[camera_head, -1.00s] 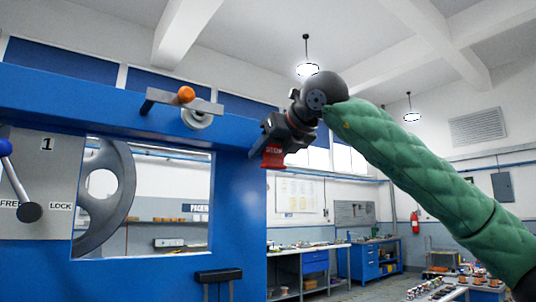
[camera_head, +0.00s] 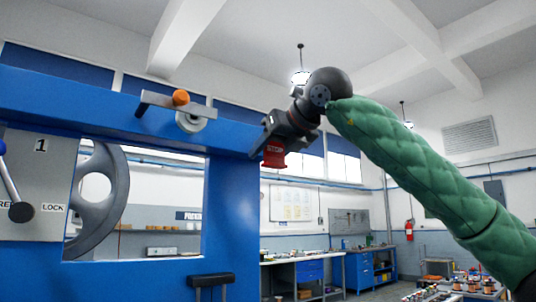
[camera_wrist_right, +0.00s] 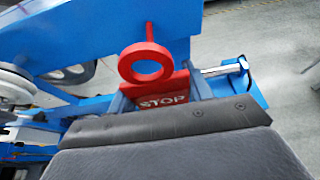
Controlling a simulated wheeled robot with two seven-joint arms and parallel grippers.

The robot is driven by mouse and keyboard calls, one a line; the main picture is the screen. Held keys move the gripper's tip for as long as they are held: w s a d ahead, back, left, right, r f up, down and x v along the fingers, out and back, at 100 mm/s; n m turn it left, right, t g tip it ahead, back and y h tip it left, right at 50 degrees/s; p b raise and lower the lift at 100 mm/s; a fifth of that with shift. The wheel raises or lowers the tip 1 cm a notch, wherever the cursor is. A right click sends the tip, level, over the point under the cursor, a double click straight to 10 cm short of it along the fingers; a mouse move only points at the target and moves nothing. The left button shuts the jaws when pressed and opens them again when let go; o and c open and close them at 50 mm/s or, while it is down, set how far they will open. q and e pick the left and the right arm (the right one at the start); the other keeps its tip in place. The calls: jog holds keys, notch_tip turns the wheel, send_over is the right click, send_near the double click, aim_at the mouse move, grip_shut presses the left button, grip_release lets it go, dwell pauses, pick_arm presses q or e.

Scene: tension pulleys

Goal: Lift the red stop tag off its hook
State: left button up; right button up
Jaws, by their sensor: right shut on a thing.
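The red stop tag (camera_head: 274,153) is at the right end of the blue machine frame in the head view. In the right wrist view the tag (camera_wrist_right: 163,96) shows its white STOP lettering, with a red ring (camera_wrist_right: 146,63) above it. A thin red rod (camera_wrist_right: 149,31) meets the top of the ring; whether the ring still hangs on a hook I cannot tell. My right gripper (camera_head: 269,142) is shut on the tag, its fingers on either side of it. My left gripper is not in view.
The blue machine frame (camera_head: 232,215) stands close by on the left, with an orange-knobbed crank (camera_head: 181,98), a large grey wheel (camera_head: 108,195) and a LOCK plate (camera_head: 53,208). A black-topped bracket (camera_head: 211,280) juts out low. Workbenches stand well behind.

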jog(key=shift+s+d+b, duration=0.5)
jog(key=shift+s+d, duration=0.15)
jog(key=shift+s, duration=0.2)
jog(key=shift+s+d+b, duration=0.55)
jog(key=shift+s+d, duration=0.05)
jog(key=shift+s, duration=0.3)
jog(key=shift+s+d+b, duration=0.5)
jog(key=shift+s+d, duration=0.15)
jog(key=shift+s, duration=0.2)
dwell(0.6)
dwell(0.5)
